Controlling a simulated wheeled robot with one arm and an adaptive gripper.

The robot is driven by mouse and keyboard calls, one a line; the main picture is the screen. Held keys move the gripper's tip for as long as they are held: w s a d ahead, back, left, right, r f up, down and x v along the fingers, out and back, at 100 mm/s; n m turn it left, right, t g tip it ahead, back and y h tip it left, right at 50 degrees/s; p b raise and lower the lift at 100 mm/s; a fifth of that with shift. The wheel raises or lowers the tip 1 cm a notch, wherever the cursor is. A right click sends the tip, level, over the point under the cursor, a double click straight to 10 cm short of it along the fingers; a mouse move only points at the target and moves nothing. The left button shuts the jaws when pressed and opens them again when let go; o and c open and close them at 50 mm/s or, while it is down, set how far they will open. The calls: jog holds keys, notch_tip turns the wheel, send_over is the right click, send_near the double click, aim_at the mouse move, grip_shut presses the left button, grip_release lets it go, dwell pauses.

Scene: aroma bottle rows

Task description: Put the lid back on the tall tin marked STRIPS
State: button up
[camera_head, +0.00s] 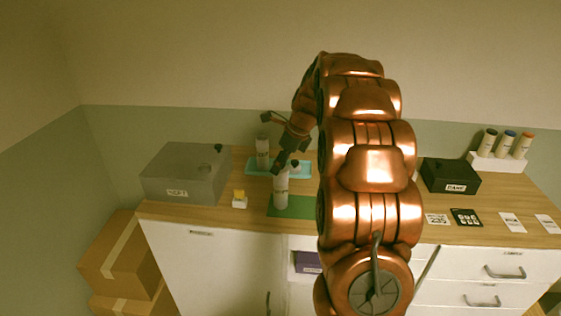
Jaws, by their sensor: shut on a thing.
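A tall white tin (281,190) stands upright on the green mat (292,208); its marking is too small to read. My gripper (280,167) is right at the top of this tin, tilted down from the upper right. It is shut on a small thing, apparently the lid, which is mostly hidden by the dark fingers. I cannot tell whether the lid touches the tin's rim. A second tall pale tin (263,153) stands behind, at the teal tray (304,174).
A large grey box (163,190) stands at left, with a small yellow-and-white item (239,199) beside it. A black labelled box (449,176) and a white rack (498,162) of capped bottles stand at right. Flat cards lie in front of them. My arm hides the middle counter.

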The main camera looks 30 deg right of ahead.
dwell(0.3)
jog(key=o, duration=0.9)
jog(key=shift+c, duration=0.2)
jog(key=shift+o, duration=0.2)
jog(key=o, duration=0.4)
jog(key=shift+c, duration=0.2)
jog(key=shift+r, duration=0.1)
jog(key=shift+r+p, duration=1.8)
jog(key=shift+r, duration=1.6)
